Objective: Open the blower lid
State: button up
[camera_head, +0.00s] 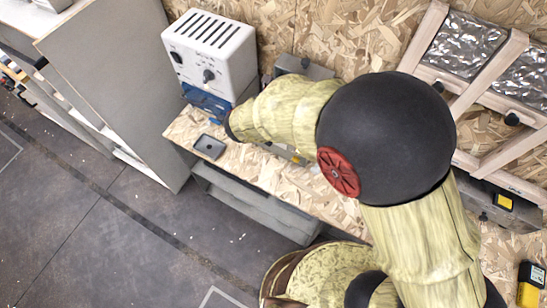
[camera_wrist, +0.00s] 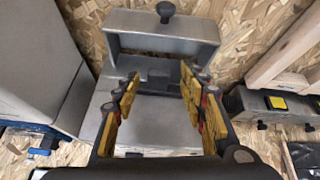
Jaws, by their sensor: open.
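A grey metal blower housing (camera_wrist: 150,122) lies below my gripper in the wrist view. A grey lid-like part (camera_wrist: 158,24) with a black knob (camera_wrist: 166,9) stands at its far end, with a hollow frame below its top face. I cannot tell for sure how far this part is raised. My gripper (camera_wrist: 158,80) is open and empty, its yellow-padded fingers spread over the housing and pointing toward the lid-like part. No contact shows. In the head view, a grey piece with a dark knob (camera_head: 304,64) shows behind my arm; my gripper is hidden there.
A white vented unit (camera_head: 209,45) stands left of my arm on the chipboard bench (camera_head: 185,131), near a small dark tray (camera_head: 209,146). At right are a wooden frame (camera_head: 480,75) and a grey box with a yellow label (camera_wrist: 276,103). The floor (camera_head: 90,210) is open at left.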

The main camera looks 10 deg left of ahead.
jog(key=shift+s+a+f+t+h+b, duration=0.15)
jog(key=shift+s+f+t+b, duration=0.4)
jog(key=shift+b, duration=1)
jog(key=shift+s+a+f+t+h+b, duration=0.15)
jog(key=shift+f+t+b, duration=0.45)
jog(key=shift+b, duration=1)
jog(key=shift+s+a+f+t+h+b, duration=0.15)
jog(key=shift+s+f+t+b, duration=0.25)
jog(key=shift+f+b, duration=0.8)
jog(key=f+t+b, duration=0.1)
jog(key=b, duration=0.3)
jog(key=s+f+t+h+b, duration=0.1)
jog(key=b, duration=0.4)
jog(key=shift+s+a+f+t, duration=0.1)
jog(key=shift+s+f+t, duration=0.05)
jog(key=shift+f+t, duration=0.1)
jog(key=p+v, duration=0.3)
jog(key=v, duration=0.5)
jog(key=s+d+f+m+g, duration=0.2)
jog(key=s+f+m, duration=0.1)
jog(key=f, duration=0.2)
jog(key=shift+s+g+h, duration=0.35)
jog(key=shift+s+g, duration=0.05)
jog(key=shift+d+f+m, duration=0.1)
jog(key=shift+m, duration=0.2)
